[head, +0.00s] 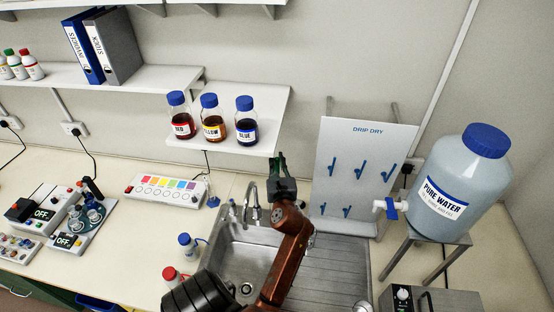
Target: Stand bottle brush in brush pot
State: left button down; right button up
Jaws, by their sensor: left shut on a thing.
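My left gripper (281,176) is at the end of the copper-coloured arm, in front of the wall behind the sink. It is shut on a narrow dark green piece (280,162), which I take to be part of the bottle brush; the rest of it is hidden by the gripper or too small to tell. I cannot make out the brush pot for sure in the head view. My right gripper is not in view.
The sink (232,262) with its tap (252,205) lies below my arm. A drip-dry board (352,165) with blue pegs stands behind the drainer. A shelf (270,107) with three bottles is close to my gripper. A pure-water tank (458,182) stands at right.

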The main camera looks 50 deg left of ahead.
pick_arm(q)
jog(key=shift+f+b, duration=1.65)
jog(key=shift+f, duration=1.6)
jog(key=c, duration=1.8)
grip_release()
jog(key=shift+c, duration=0.2)
jog(key=shift+r, duration=0.2)
notch_tip(320, 180, up, 10)
jog(key=shift+f, duration=0.2)
